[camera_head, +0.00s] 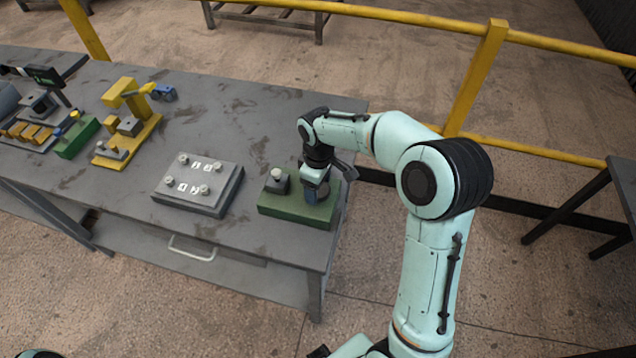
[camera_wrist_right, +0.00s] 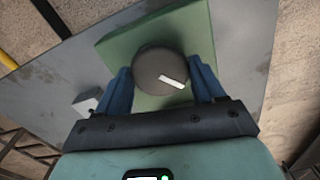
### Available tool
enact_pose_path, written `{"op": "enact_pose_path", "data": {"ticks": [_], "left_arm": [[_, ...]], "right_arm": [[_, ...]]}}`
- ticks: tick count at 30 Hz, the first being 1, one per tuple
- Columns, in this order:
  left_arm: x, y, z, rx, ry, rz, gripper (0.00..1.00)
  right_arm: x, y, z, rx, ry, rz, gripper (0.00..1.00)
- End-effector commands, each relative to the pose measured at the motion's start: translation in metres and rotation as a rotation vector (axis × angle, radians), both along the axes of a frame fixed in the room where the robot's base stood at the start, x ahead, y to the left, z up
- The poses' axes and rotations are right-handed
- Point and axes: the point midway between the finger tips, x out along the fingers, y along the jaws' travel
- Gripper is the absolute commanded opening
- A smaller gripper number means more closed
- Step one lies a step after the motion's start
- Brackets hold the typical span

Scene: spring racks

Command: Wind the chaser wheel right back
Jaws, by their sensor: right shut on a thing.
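The chaser wheel looks to be the round dark knob (camera_wrist_right: 160,70) with a white pointer mark, on a green base block; the base (camera_head: 270,205) also shows in the head view near the table's right end. In the right wrist view the white mark points toward the lower right. My right gripper (camera_wrist_right: 163,80) is shut on the knob, with a blue finger on each side of it. In the head view the right gripper (camera_head: 315,185) comes down on the base from above and hides the knob. My left gripper is not in view.
A small dark block with a pale knob (camera_head: 276,175) stands on the same base, left of my gripper. A grey panel with several numbered knobs (camera_head: 186,194) lies to the left. A yellow fixture (camera_head: 130,125) stands farther left. A yellow rail (camera_head: 475,80) runs behind the table.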

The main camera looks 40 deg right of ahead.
Motion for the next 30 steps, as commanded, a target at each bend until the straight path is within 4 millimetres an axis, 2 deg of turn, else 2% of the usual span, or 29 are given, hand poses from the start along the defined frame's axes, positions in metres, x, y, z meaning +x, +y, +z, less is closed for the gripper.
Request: {"op": "enact_pose_path", "data": {"ticks": [6,15,30], "left_arm": [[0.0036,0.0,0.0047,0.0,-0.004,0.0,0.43],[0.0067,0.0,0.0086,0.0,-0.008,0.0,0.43],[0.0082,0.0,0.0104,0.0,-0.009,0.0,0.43]], "right_arm": [[0.0012,-0.0004,0.002,-0.001,-0.004,0.195,0.38],[0.0011,-0.0006,0.0016,-0.001,-0.003,0.398,0.38],[0.0013,-0.0002,0.0013,-0.001,-0.004,0.512,0.38]]}}
